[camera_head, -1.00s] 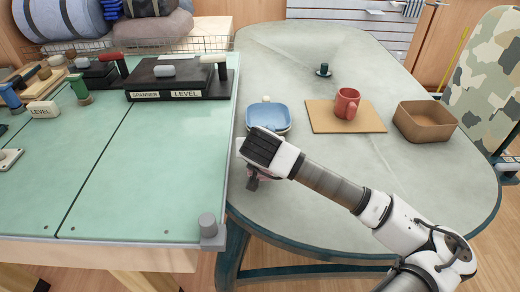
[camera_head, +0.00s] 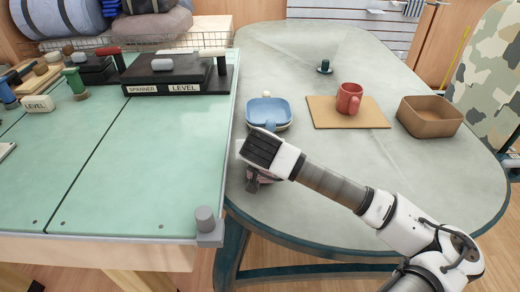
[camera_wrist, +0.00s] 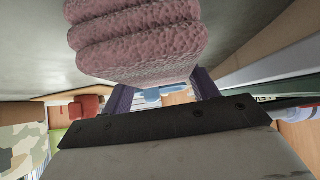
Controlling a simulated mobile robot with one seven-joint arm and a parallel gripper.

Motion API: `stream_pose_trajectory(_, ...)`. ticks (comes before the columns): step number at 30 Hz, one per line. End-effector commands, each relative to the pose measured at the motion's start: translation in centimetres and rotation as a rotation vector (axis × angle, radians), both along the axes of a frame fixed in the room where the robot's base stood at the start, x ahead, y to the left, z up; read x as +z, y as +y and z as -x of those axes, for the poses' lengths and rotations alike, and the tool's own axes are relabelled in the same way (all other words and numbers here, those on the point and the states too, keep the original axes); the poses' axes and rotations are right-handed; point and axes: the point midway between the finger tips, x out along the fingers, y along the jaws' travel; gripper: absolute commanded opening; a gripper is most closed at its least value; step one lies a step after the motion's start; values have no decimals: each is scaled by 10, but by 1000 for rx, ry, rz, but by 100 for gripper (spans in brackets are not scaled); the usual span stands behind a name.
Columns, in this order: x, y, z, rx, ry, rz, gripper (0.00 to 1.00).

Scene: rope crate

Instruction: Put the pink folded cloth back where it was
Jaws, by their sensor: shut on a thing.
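The pink folded cloth (camera_wrist: 140,40) fills the upper middle of the wrist view, thick and folded in layers. My gripper (camera_wrist: 163,88) is shut on it, with a dark finger at each side of its lower edge. In the head view my gripper (camera_head: 252,181) is over the near left part of the grey table (camera_head: 330,190), close to the green workbench edge. I cannot tell whether the cloth touches the table.
A blue dish (camera_head: 270,110) stands just beyond my gripper. A red mug (camera_head: 349,98) is on a tan board (camera_head: 325,118), with a brown tray (camera_head: 430,118) to its right. The green workbench (camera_head: 150,170) is at left. The table's near middle is clear apart from my arm.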

Motion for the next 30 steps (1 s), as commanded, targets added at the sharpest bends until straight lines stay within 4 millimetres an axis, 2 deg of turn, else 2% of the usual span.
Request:
stream_pose_trajectory(29, -11, 0, 0, 0, 0, 0, 23)
stream_pose_trajectory(30, -11, 0, 0, 0, 0, 0, 61)
